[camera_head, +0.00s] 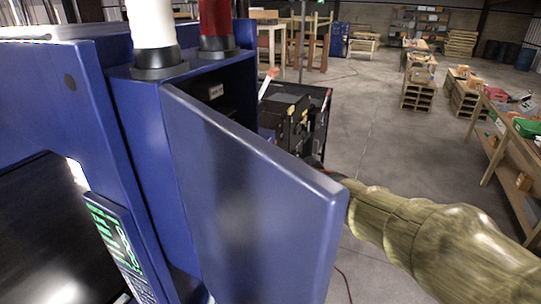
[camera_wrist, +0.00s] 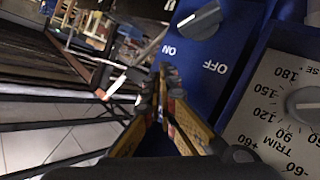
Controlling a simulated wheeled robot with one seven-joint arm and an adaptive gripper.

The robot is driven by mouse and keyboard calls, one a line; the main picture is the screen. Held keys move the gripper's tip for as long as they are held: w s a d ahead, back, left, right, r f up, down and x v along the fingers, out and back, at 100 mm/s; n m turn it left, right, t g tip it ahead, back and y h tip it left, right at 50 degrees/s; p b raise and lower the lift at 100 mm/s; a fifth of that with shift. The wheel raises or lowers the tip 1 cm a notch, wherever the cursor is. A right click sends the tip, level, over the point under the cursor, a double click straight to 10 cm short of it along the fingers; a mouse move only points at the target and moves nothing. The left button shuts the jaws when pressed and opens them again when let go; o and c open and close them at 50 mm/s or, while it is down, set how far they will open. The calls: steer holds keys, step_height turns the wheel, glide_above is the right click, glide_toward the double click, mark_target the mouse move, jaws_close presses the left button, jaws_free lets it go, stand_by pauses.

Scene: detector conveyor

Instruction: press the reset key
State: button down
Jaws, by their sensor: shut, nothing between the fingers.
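A blue detector cabinet (camera_head: 138,130) stands at the left in the head view, its blue door (camera_head: 250,200) swung open towards me. A panel with a green-lit display (camera_head: 115,232) and keys is on its front; I cannot make out which key is reset. My gripper is hidden behind the door in the head view. In the wrist view my gripper (camera_wrist: 166,78) is shut and empty, its tips in front of or beside a blue panel (camera_wrist: 222,50). That panel has a grey knob (camera_wrist: 200,20) marked ON and OFF.
A pale dial plate (camera_wrist: 275,110) marked TRIM, with a grey knob (camera_wrist: 304,104), is right of the gripper. White (camera_head: 153,25) and red (camera_head: 216,22) posts top the cabinet. A dark cart (camera_head: 300,110) stands behind the door. Open floor lies beyond, with workbenches (camera_head: 520,150) at right.

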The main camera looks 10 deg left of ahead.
steer(key=shift+s+d, duration=0.15)
steer(key=shift+d, duration=0.15)
steer(key=d+p, duration=0.1)
steer(key=s+d+p, duration=0.1)
steer(key=d, duration=0.1)
steer(key=d+p, duration=0.1)
steer(key=shift+s+d, duration=0.35)
stand_by(0.6)
